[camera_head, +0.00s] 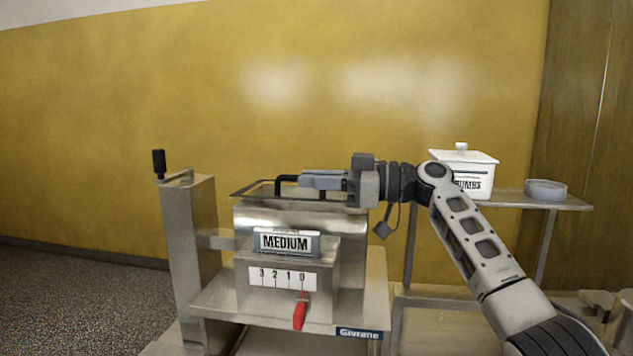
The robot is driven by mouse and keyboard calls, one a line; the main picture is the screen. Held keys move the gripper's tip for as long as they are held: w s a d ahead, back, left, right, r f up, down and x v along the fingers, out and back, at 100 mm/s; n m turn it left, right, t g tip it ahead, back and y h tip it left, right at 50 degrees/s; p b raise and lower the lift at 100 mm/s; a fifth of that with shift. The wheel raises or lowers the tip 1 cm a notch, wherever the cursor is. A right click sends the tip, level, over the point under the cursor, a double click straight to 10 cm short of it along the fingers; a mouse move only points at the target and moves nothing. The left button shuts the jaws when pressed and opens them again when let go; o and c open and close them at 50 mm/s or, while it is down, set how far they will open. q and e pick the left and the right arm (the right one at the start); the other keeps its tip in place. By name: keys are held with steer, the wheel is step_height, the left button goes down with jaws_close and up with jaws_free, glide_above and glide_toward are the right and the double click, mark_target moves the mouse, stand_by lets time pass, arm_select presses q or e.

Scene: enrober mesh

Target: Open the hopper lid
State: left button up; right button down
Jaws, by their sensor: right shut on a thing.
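The hopper (300,220) is the metal box on top of the steel machine, with a "MEDIUM" plate on its front. Its lid (246,189) lies about level across the top, seen at a low angle. A black bar handle (286,179) stands up from the lid. My right gripper (308,181) reaches in from the right, level, with its fingers shut on the handle. The fingers hide part of the handle and of the lid behind. My left gripper is out of view.
A crank post (187,250) with a black knob stands left of the hopper. A red lever (300,312) sits under a 3-2-1-0 scale. At right, a shelf (510,200) carries a white lidded tub (480,163) and a grey dish (545,188). A yellow wall is behind.

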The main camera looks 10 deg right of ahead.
steer(key=shift+w+d+r+m, duration=0.15)
steer(key=shift+r+m, duration=0.15)
steer(key=shift+r, duration=0.4)
steer(key=w+r+m, duration=0.1)
steer(key=w+r+m+p, duration=0.1)
steer(key=r+m, duration=0.1)
steer(key=shift+d+r, duration=0.15)
steer(key=shift+d, duration=0.05)
steer(key=shift+w+d+r+m, duration=0.2)
steer(key=shift+w+r+m, duration=0.4)
steer(key=shift+m, duration=0.3)
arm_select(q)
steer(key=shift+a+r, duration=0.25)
arm_select(e)
steer(key=shift+w+d+r+m, duration=0.15)
steer(key=shift+w+r+m, duration=0.1)
steer(key=shift+r+m, duration=0.1)
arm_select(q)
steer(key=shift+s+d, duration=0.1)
arm_select(e)
steer(key=shift+w, duration=0.1)
steer(key=c, duration=1.5)
jaws_free()
